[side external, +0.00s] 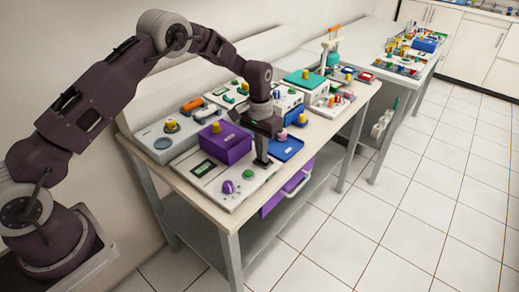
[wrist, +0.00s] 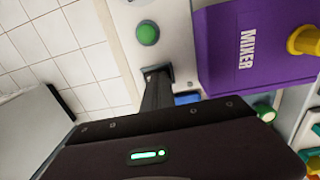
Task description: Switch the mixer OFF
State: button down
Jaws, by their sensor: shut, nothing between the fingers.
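The mixer (side external: 224,146) has a purple box with a yellow knob on top, set on a white panel. It also shows in the wrist view (wrist: 228,62), where its label reads MIXER. The panel carries a green button (side external: 248,174), a purple knob (side external: 228,187) and a dark display (side external: 203,168). The green button also shows in the wrist view (wrist: 147,33). My gripper (side external: 262,161) is shut and empty, pointing down at the panel's right end, beside the purple box. Its fingertips (wrist: 158,73) hide the spot under them; I cannot tell whether they touch a switch.
A blue tray (side external: 286,148) lies just right of my gripper. Other devices with coloured knobs crowd the table behind. The tiled floor in front is clear.

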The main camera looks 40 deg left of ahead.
jog(key=shift+d+r, duration=0.15)
jog(key=shift+d, duration=0.15)
jog(key=shift+r, duration=0.1)
notch_tip(320, 180, up, 14)
jog(key=a, duration=0.2)
jog(key=shift+a+f, duration=0.25)
jog(key=shift+a, duration=0.1)
